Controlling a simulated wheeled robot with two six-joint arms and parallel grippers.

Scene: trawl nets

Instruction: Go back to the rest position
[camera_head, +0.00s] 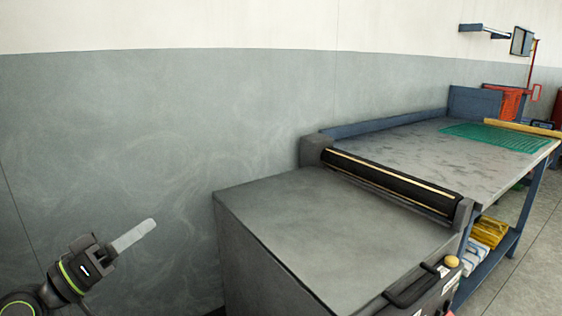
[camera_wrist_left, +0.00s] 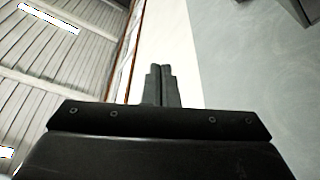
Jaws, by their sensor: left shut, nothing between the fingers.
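My left gripper (camera_head: 148,226) is at the lower left of the head view, in front of the grey wall and left of the grey cabinet. It points up and to the right. In the left wrist view its two fingers (camera_wrist_left: 160,72) lie together, shut with nothing between them. It touches nothing that I can see. My right gripper is in neither view.
A grey cabinet (camera_head: 320,225) with a black roller (camera_head: 390,178) joins a long workbench (camera_head: 410,150) with a green net (camera_head: 500,136) on it. Yellow bundles (camera_head: 489,232) lie on a shelf below. The space in front of the wall (camera_head: 130,130) at left looks free.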

